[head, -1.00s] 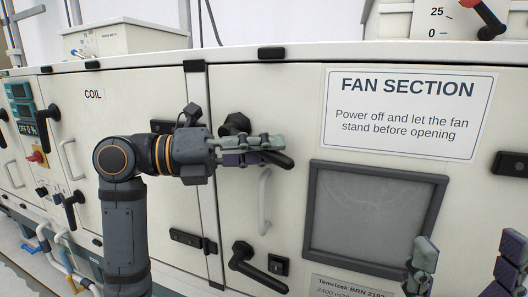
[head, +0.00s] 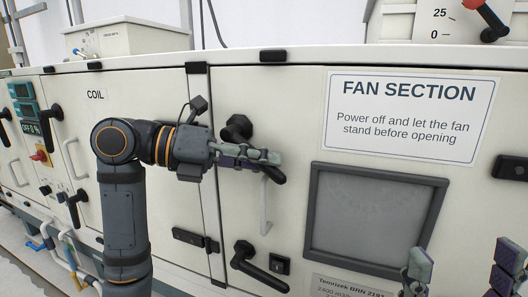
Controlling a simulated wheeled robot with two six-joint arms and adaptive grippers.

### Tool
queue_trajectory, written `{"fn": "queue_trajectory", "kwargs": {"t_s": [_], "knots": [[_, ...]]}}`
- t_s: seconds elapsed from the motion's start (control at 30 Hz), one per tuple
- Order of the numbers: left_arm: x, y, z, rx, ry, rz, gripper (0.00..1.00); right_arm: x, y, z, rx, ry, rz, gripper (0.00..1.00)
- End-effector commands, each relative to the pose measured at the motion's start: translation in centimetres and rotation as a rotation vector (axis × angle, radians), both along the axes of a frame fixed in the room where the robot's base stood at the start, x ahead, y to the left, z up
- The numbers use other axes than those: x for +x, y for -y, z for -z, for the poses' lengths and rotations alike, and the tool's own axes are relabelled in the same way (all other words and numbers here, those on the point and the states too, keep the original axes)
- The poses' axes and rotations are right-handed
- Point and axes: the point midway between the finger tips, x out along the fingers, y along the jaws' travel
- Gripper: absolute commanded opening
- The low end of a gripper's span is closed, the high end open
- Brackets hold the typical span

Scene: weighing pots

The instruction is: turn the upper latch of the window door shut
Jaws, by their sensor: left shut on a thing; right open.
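The upper latch (head: 237,127) of the window door is a black lever with its round hub near the door's left edge. Its handle slants down to the right, and its tip shows just past my fingers. My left gripper (head: 262,160) is shut on this handle, and the fingers hide its middle part. The window door (head: 300,130) is a cream panel with a grey-framed window (head: 373,212); it looks flush with the panels beside it. My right gripper (head: 463,266) is open and empty at the lower right, in front of the door and away from the latch.
A lower black latch (head: 258,268) slants down to the right below a pale pull handle (head: 265,205). A "FAN SECTION" sign (head: 400,115) is above the window. Black hinges (head: 510,167) are at the right. The coil door (head: 90,130) with its own latches lies left.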

Motion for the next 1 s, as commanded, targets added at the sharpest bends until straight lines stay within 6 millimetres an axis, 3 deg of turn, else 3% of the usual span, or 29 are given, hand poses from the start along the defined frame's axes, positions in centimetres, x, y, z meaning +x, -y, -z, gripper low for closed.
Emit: {"fn": "queue_trajectory", "kwargs": {"t_s": [0.17, 0.2, 0.27, 0.63, 0.77, 1.0], "knots": [[0.0, 0.0, 0.0, -0.002, 0.0, 0.001, 0.0, 0.0, 0.0, 0.0, 0.001, 0.0, 0.0, 0.74], [0.0, 0.0, 0.0, -0.002, 0.0, 0.001, 0.21, 0.0, 0.0, 0.1, 0.001, 0.0, 0.0, 0.74], [0.0, 0.0, 0.0, -0.002, 0.0, 0.001, 0.29, 0.0, 0.0, 0.1, 0.001, 0.0, 0.0, 0.74], [0.0, -0.4, -0.1, -0.002, 0.0, -0.003, 0.3, 0.0, 0.1, -0.1, 0.006, 0.004, 0.002, 0.74], [-0.3, -2.3, -0.4, 0.002, 0.002, -0.008, 0.3, 0.0, 0.1, 0.0, 0.005, 0.003, 0.002, 0.74], [-1.3, -7.4, -1.5, 0.002, -0.002, -0.008, 0.3, 0.0, 0.1, 0.0, 0.004, 0.002, 0.001, 0.74]]}}
